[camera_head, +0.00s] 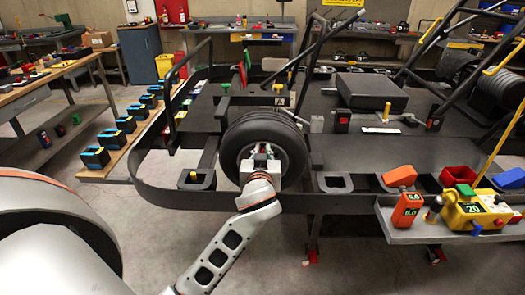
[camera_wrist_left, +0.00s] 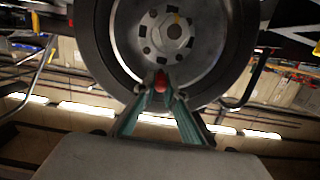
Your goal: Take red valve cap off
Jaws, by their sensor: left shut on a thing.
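The red valve cap (camera_wrist_left: 161,83) shows in the left wrist view at the lower rim of the wheel's hub. The wheel (camera_wrist_left: 118,42) has a dark tire and a grey hub with several bolt holes; in the head view the wheel (camera_head: 236,138) is mounted on the kart's near side. My left gripper (camera_wrist_left: 161,90) is shut on the red valve cap, its two greenish fingers meeting at it. In the head view the left gripper (camera_head: 260,163) is in front of the wheel's hub and hides the cap. I cannot tell whether the cap is still on its valve. My right gripper is not in view.
The black kart frame (camera_head: 345,200) surrounds the wheel. A grey shelf (camera_head: 405,236) at right carries an orange handheld device (camera_head: 407,209) and a yellow box (camera_head: 474,213). Several black-and-blue boxes (camera_head: 95,157) stand at left.

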